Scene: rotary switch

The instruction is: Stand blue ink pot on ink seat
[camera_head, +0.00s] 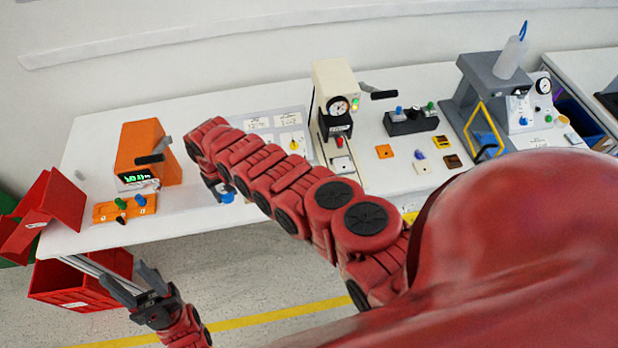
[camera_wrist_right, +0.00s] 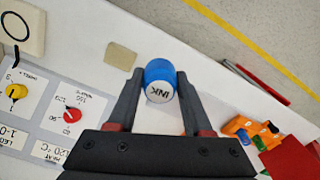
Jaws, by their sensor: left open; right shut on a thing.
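The blue ink pot (camera_wrist_right: 160,82) has a pale round face with "INK" printed on it. It sits between the fingers of my right gripper (camera_wrist_right: 159,92), which is shut on it. In the head view the pot (camera_head: 228,198) shows as a small blue patch under my right gripper (camera_head: 220,188), near the table's front edge; my arm hides part of the area. My left gripper (camera_head: 124,278) is open and empty, low in front of the table. I cannot tell for sure which thing is the ink seat.
An orange holder (camera_head: 110,212) with several coloured knobs lies left of my right gripper, before an orange machine (camera_head: 143,152). A panel with a yellow knob (camera_wrist_right: 16,91) and red knob (camera_wrist_right: 71,115) is nearby. A tan square (camera_wrist_right: 120,56) lies on the table. Red bins (camera_head: 75,285) stand left.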

